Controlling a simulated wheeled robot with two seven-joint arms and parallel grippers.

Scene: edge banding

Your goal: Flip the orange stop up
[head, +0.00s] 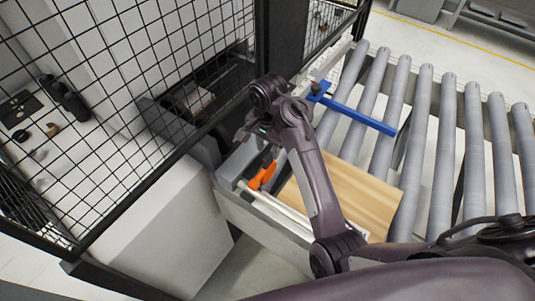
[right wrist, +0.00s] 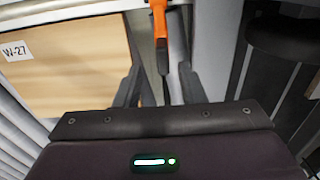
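The orange stop (head: 262,177) is at the near left end of the roller conveyor, beside the wooden board (head: 350,195). In the head view it lies tilted, partly hidden by my right arm. In the right wrist view the orange stop (right wrist: 158,25) enters from the top, with a dark tip that reaches down toward the space between my fingers. My right gripper (right wrist: 160,88) is open, its two dark fingers apart on either side of that tip. I cannot tell whether a finger touches it. My left gripper is not in view.
The board (right wrist: 70,60) bears a W-27 label. A blue bar (head: 358,115) lies across the rollers (head: 445,140) beyond the board. A black mesh fence (head: 130,60) and a white cabinet (head: 160,225) stand at left. The rollers at right are clear.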

